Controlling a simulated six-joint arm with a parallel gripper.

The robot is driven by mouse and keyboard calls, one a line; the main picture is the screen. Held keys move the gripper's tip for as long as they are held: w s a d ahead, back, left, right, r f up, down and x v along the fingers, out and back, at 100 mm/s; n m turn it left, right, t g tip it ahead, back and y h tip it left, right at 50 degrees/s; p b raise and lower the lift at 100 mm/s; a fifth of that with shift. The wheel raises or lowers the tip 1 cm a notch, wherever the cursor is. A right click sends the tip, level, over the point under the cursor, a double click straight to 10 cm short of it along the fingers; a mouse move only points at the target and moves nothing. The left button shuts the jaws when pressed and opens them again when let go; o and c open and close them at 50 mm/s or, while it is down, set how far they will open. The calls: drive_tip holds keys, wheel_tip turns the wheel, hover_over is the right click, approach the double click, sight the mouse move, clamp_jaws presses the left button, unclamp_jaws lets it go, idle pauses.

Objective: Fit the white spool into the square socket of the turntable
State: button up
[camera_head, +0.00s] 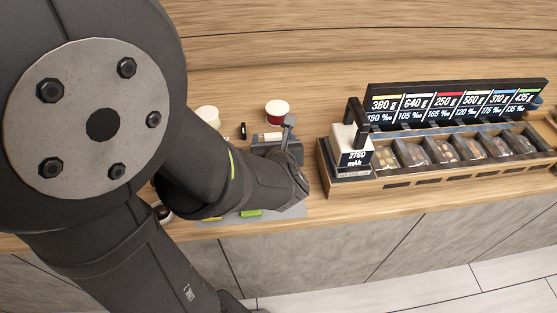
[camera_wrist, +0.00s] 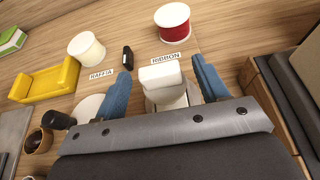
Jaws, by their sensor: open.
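My gripper (camera_wrist: 161,68) is open, its two blue fingers spread in the wrist view. A white block-like object (camera_wrist: 160,77) with a pale lower part shows between them; I cannot tell whether a finger touches it. A white spool (camera_wrist: 87,47) stands upright beyond the left finger, behind the RAFFIA label, clear of my gripper. It also shows in the head view (camera_head: 207,114), partly behind my arm. A pale round disc (camera_wrist: 87,107) lies at the left finger, partly hidden; I cannot tell whether it is the turntable. No square socket can be made out.
A red-and-white spool (camera_wrist: 173,23) stands behind the RIBBON label (camera_wrist: 170,57). A small black object (camera_wrist: 127,56) lies between the spools. A yellow holder (camera_wrist: 47,80) and a brown cup (camera_wrist: 38,141) are at left. A wooden bin rack (camera_head: 440,178) stands right.

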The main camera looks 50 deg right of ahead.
drive_tip(key=v, duration=1.4)
drive_tip(key=shift+w+d+f, duration=0.1)
drive_tip(key=shift+f, duration=0.05)
idle(0.4)
drive_tip(key=x, duration=1.5)
drive_tip(key=shift+w+d, duration=0.15)
drive_tip(key=shift+d, duration=0.05)
drive_tip(key=shift+a, duration=0.1)
drive_tip(key=v, duration=1.5)
drive_tip(key=x, duration=1.7)
drive_tip(key=shift+w, duration=0.1)
wheel_tip(320, 180, up, 2)
drive_tip(key=shift+r, duration=0.85)
